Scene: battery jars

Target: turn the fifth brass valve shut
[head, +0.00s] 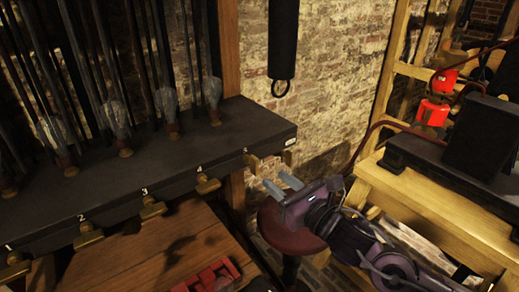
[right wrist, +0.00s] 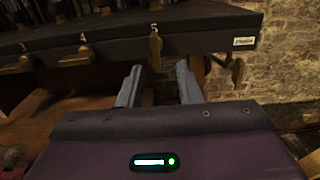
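The fifth brass valve (head: 253,163) hangs at the front edge of the dark bench, below the label 5, near the bench's right end. In the right wrist view the fifth valve (right wrist: 155,50) looks narrow and upright, unlike the broader fourth valve (right wrist: 86,53). My right gripper (head: 283,186) is open and empty, in front of and a little right of the fifth valve in the head view. In the right wrist view its two fingers (right wrist: 158,84) point toward the bench, with the valve beyond the gap between them. No contact shows. My left gripper is not in view.
Valves for labels 1 to 4 line the dark bench (head: 180,158), under glass jars (head: 212,92). Another brass piece (right wrist: 238,70) sticks out at its right end. A round red stool (head: 275,222) is below my right gripper. A wooden bench (head: 430,195) stands at right.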

